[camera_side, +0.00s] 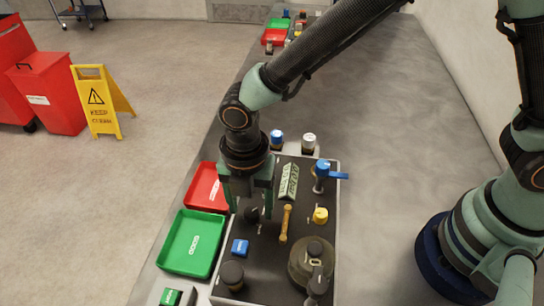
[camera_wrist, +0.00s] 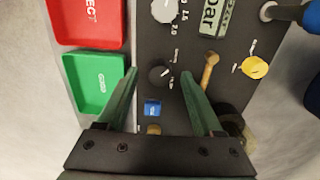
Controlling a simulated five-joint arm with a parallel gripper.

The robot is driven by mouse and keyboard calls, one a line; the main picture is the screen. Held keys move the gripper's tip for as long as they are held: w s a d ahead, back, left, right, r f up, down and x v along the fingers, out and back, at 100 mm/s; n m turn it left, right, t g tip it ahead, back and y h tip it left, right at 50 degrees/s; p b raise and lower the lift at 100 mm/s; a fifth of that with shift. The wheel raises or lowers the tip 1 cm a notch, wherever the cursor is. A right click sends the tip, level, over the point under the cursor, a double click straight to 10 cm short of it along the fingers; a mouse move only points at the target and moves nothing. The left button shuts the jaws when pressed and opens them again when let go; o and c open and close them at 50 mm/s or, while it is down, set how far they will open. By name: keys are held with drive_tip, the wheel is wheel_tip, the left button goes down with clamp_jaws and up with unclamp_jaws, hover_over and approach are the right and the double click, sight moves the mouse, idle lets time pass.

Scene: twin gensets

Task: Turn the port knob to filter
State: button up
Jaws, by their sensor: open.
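My gripper (camera_side: 250,207) is open and points down over the panel. In the wrist view its fingertips (camera_wrist: 159,74) appear on either side of a black round knob (camera_wrist: 160,75) with a pale pointer mark and printed marks around it. In the side view the dark knob (camera_side: 251,214) shows between the fingers; I cannot tell the height gap or any contact. The small lettering is unreadable, so I cannot confirm which knob is port or where filter lies. A yellow knob (camera_wrist: 255,67) sits to the right, also seen in the side view (camera_side: 320,215).
A yellow-brown lever (camera_side: 286,224) and a blue button (camera_side: 240,247) are close by. A blue-handled valve (camera_side: 324,171), a round dark housing (camera_side: 313,262) and a black cap (camera_side: 232,274) stand on the panel. Red (camera_side: 206,188) and green (camera_side: 192,243) trays lie left.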

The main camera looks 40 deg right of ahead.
drive_tip(key=shift+f, duration=0.3)
clamp_jaws()
